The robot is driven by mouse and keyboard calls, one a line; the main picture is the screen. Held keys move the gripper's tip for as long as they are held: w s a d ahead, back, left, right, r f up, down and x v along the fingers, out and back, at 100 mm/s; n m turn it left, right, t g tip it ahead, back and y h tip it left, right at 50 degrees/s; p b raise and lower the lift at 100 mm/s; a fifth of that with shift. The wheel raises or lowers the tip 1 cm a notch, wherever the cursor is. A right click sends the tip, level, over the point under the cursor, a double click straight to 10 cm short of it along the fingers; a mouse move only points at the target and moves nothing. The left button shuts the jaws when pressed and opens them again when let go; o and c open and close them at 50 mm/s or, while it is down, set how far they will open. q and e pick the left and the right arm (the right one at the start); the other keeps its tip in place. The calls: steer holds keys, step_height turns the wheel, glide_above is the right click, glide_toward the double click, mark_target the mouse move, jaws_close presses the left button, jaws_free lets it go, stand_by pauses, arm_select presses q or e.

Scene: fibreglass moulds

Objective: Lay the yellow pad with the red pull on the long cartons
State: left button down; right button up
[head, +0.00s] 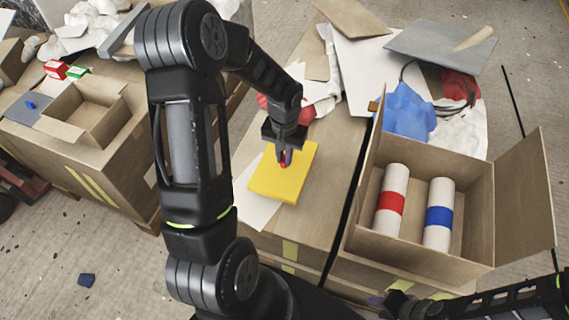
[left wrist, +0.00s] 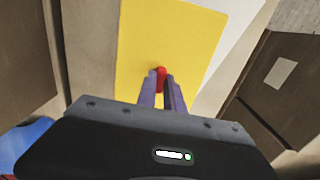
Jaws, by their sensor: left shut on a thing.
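The yellow pad (head: 290,187) is flat and square, with a red pull (head: 283,161) standing up from its middle. My left gripper (head: 285,155) points down with its purple fingers shut on the pull. The left wrist view shows the fingers (left wrist: 161,85) around the red pull (left wrist: 160,74) and the pad (left wrist: 165,35) beyond them. The pad is over the long cartons (head: 325,165), on the left one; I cannot tell whether it touches the top. My right gripper (head: 380,301) shows only partly at the bottom edge, its fingers unclear.
A white sheet (head: 254,207) lies partly under the pad. An open box (head: 470,268) with two white rolls stands to the right. Paper scraps and a blue cloth (head: 404,112) lie at the back. Another carton (head: 90,165) with a small open box stands at the left.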

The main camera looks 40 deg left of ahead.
mark_target(284, 159)
arm_select(q)
steer(key=shift+f, duration=1.8)
steer(key=shift+f+b, duration=0.2)
steer(key=shift+b, duration=0.15)
steer(key=c, duration=1.5)
jaws_free()
steer(key=shift+o, duration=0.2)
step_height(284, 159, up, 12)
steer(key=shift+r+p, duration=0.2)
steer(key=shift+p, duration=0.5)
